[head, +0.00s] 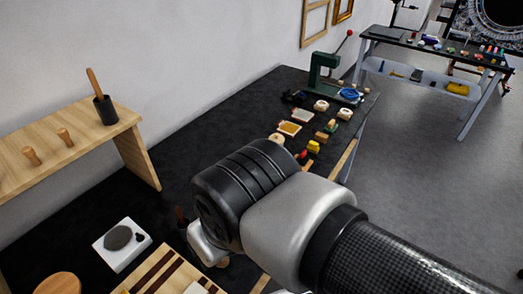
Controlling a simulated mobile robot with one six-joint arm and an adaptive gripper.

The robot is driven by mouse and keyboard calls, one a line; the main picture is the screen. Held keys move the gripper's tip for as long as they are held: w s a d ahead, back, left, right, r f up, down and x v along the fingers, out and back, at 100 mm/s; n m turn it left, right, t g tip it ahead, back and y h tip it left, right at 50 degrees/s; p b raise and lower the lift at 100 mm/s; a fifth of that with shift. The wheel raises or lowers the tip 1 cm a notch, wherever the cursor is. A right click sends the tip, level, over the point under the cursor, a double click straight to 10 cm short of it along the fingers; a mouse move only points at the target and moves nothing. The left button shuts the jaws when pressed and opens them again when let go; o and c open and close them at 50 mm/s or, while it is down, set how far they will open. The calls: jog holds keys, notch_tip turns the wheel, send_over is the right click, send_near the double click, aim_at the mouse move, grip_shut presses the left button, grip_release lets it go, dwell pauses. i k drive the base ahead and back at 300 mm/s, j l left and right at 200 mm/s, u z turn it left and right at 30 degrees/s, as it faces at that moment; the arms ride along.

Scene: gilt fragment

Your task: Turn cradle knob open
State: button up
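I cannot pick out a cradle or its knob in the head view. My own arm fills the lower middle of the picture and covers part of the black bench (165,185). My gripper does not show clearly and seems hidden behind the wrist links. A wooden piece with dark strips (160,272) lies at the bottom edge, partly cut off and partly behind my arm. A small dark red upright thing shows just left of my wrist, too small to name.
A white square block with a grey stone-like disc (118,238) sits at lower left. A wooden shelf (75,150) with pegs and a dark cup stands behind it. A green press (323,72) and several small blocks stand along the far bench. Grey floor (430,190) is clear at right.

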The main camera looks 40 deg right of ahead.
aim_at(302, 155)
jog(key=z, duration=1.6)
jog(key=i+l+z, duration=0.2)
jog(key=i, duration=0.2)
jog(key=i+l+z, duration=0.15)
jog(key=i, duration=0.25)
